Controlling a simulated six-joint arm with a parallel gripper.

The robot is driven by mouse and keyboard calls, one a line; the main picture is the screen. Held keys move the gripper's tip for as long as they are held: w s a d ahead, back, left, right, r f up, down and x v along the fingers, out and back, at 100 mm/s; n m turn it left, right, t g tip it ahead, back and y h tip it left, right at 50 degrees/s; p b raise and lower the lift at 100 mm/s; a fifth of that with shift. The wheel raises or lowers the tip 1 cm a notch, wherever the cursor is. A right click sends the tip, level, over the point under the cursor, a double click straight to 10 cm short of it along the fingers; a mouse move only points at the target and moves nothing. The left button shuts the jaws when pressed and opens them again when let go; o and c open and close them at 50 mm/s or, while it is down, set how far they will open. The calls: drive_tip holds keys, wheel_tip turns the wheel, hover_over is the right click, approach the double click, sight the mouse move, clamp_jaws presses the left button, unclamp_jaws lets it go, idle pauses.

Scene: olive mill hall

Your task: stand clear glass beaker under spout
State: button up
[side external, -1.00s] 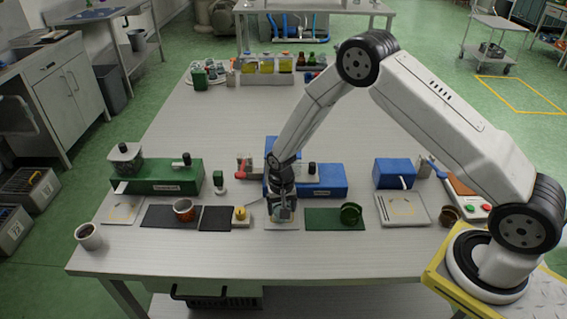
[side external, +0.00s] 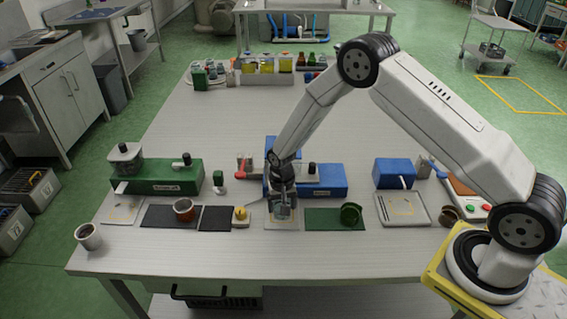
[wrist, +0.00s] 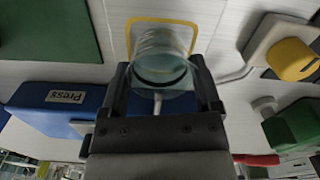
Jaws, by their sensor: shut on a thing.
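A clear glass beaker (wrist: 160,62) is between the fingers of my gripper (wrist: 162,88) in the wrist view, and my gripper is shut on it. In the side view the beaker (side external: 284,212) is small and partly covered by my gripper (side external: 283,206). It is at the pale plate (side external: 271,226) in front of the blue press (side external: 325,188). A yellow outline (wrist: 133,24) shows around the beaker's far end in the wrist view. A pale spout (wrist: 158,104) shows close to the beaker's near rim. Whether the beaker's base touches the plate I cannot tell.
The blue press also shows in the wrist view (wrist: 50,108). A yellow knob (side external: 240,213) stands to the left, and a dark green mat (side external: 320,219) with a green cup (side external: 350,213) lies to the right. A green machine (side external: 170,180) stands farther left.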

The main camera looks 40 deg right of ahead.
idle(0.4)
drive_tip(key=o, duration=0.8)
drive_tip(key=shift+s+a+r, duration=0.1)
drive_tip(key=shift+r, duration=1.15)
drive_tip(key=shift+s+a+r, duration=0.15)
drive_tip(key=shift+r, duration=1.05)
drive_tip(key=shift+s+a+r, duration=0.1)
drive_tip(key=shift+r, duration=1.15)
